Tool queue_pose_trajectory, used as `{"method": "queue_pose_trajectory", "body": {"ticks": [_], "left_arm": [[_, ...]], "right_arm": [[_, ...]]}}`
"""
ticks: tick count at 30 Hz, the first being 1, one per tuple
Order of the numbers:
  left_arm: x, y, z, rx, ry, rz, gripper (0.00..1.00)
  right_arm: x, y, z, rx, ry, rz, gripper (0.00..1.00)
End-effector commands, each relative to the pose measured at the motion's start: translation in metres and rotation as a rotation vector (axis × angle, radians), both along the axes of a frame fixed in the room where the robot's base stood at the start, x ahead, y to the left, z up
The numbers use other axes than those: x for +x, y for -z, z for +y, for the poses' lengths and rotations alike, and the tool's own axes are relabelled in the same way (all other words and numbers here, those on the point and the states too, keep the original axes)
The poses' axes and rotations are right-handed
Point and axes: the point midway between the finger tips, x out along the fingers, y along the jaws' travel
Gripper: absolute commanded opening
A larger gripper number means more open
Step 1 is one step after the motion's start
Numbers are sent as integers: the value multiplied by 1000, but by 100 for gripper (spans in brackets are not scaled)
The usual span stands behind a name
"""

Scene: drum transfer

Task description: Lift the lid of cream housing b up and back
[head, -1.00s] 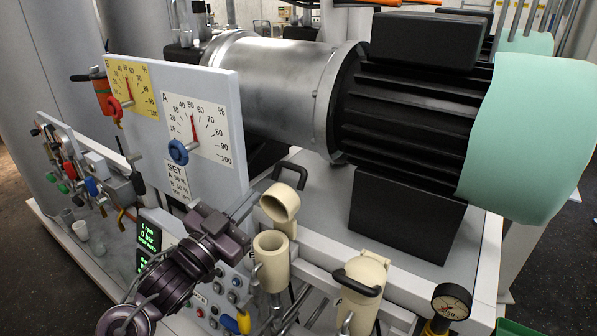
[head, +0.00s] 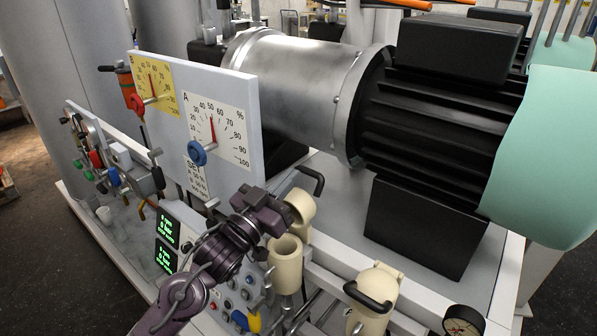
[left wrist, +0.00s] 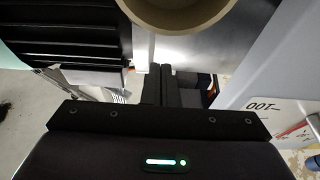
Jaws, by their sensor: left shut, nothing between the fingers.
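Cream housing B (head: 286,264) is an upright cup with an open top. Its cream lid (head: 303,206) stands tipped up and back behind the cup, with a black loop handle (head: 309,181) at its back. My left gripper (head: 283,220) is at the lid's left side, just above the cup, and covers part of the lid. In the left wrist view its fingers (left wrist: 160,84) are together and empty. A cream round rim (left wrist: 185,20) shows close beyond them; I cannot tell if they touch it. My right gripper is not in view.
A second cream housing (head: 372,296), with its lid down and a black handle, stands to the right. The gauge panel (head: 250,140) rises behind left, and the large black motor (head: 440,120) fills the back right. A pressure gauge (head: 463,322) is at the lower right.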

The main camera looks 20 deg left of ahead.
Motion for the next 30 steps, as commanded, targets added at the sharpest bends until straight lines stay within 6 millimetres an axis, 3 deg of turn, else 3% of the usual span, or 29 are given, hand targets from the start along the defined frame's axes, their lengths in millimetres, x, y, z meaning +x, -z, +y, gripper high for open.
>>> {"method": "queue_pose_trajectory", "body": {"ticks": [3, 9, 23, 30], "left_arm": [[17, 6, -6, -1, 0, 3, 0], [31, 16, -11, 0, -1, 0, 0], [34, 17, -12, 3, 0, 6, 0], [52, 9, -18, 43, -1, 120, 0]], "right_arm": [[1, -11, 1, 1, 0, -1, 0], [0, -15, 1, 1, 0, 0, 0], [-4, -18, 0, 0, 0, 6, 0], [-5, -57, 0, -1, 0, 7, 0]]}}
